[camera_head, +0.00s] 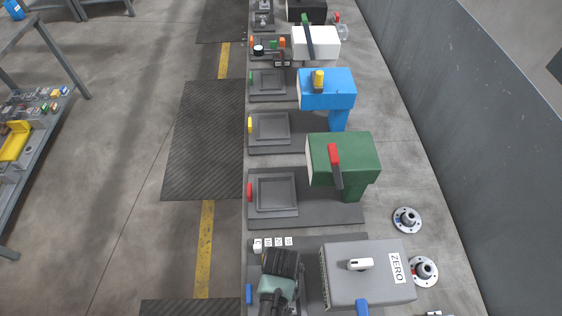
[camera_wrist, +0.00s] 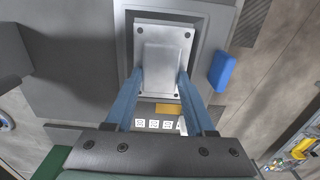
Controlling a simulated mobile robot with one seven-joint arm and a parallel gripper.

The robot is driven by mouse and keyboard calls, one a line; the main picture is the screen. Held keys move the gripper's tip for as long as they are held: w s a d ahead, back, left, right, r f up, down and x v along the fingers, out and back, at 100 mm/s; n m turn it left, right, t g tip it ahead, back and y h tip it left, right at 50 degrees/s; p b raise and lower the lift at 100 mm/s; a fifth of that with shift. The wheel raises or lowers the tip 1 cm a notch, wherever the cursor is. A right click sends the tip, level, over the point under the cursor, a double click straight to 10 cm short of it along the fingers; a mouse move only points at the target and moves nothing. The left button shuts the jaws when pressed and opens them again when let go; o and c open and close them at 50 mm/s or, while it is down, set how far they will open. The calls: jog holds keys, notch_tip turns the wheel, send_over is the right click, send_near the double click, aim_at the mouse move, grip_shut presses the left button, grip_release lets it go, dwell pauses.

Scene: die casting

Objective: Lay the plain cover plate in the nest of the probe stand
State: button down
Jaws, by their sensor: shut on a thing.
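A silver plate (camera_wrist: 161,24) with a raised block (camera_wrist: 163,62) and holes at its corners shows in the wrist view. My gripper (camera_wrist: 161,76) has its two blue fingers closed on the sides of that block. The plate is over the square, dark-framed nest (camera_wrist: 125,48) of a grey stand, roughly lined up with it. I cannot tell whether it rests in the nest or hangs just above. In the head view, my gripper (camera_head: 281,272) is over the nearest stand, beside its grey housing (camera_head: 345,290) marked ZERO, and hides the plate and nest.
A blue button (camera_wrist: 222,69) is on the stand's edge. Small white marked tags (camera_head: 279,241) lie at its far side. A green stand (camera_head: 345,150), a blue one (camera_head: 327,88) and others continue the row beyond. Two round flanged parts (camera_head: 407,219) are at the right.

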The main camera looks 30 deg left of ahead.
jog(key=shift+w+f, duration=0.1)
jog(key=shift+f, duration=0.3)
jog(key=shift+c, duration=0.9)
grip_release()
notch_tip(320, 180, up, 13)
jog(key=shift+b, duration=0.45)
